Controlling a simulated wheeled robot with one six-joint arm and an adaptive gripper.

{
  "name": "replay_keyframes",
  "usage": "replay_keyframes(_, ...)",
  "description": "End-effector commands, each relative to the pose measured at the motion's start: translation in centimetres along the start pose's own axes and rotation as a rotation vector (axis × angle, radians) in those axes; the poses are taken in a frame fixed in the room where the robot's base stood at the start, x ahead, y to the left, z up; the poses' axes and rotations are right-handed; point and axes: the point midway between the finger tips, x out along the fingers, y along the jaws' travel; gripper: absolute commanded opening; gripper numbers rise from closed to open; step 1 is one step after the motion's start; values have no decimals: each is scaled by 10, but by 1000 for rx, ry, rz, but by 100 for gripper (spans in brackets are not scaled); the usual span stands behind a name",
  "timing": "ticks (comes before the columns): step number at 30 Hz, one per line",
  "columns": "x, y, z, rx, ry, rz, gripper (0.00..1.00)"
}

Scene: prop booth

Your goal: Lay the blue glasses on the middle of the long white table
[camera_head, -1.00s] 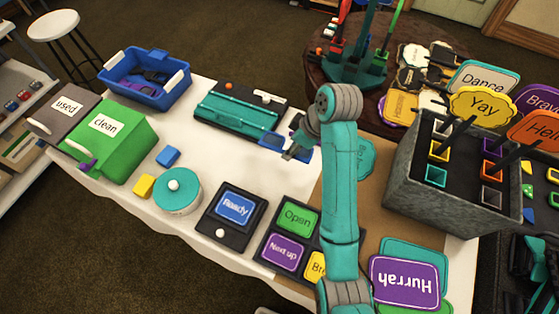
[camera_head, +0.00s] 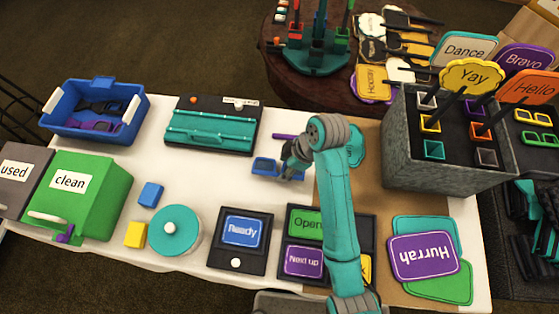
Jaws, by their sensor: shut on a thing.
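The blue glasses (camera_head: 264,166) are at my gripper (camera_head: 288,168), over the long white table (camera_head: 185,177), right of the teal-topped black case. My gripper is shut on the glasses. One lens frame sticks out to the left of the fingers; the other is partly hidden behind them. I cannot tell whether the glasses touch the table. A purple strip (camera_head: 285,136) shows just beyond them.
The black case with a teal tray (camera_head: 210,130), a blue bin (camera_head: 100,108), green "clean" box (camera_head: 88,195), teal round tin (camera_head: 174,232) and "Ready" panel (camera_head: 240,235) surround clear white table. A grey sign crate (camera_head: 440,175) stands right.

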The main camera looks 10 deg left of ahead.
Motion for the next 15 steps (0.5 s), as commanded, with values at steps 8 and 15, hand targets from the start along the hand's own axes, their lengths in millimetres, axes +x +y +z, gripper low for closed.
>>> replay_keyframes(8,5,-3,6,-2,0,0,23)
replay_keyframes(15,8,-3,7,-2,0,0,73)
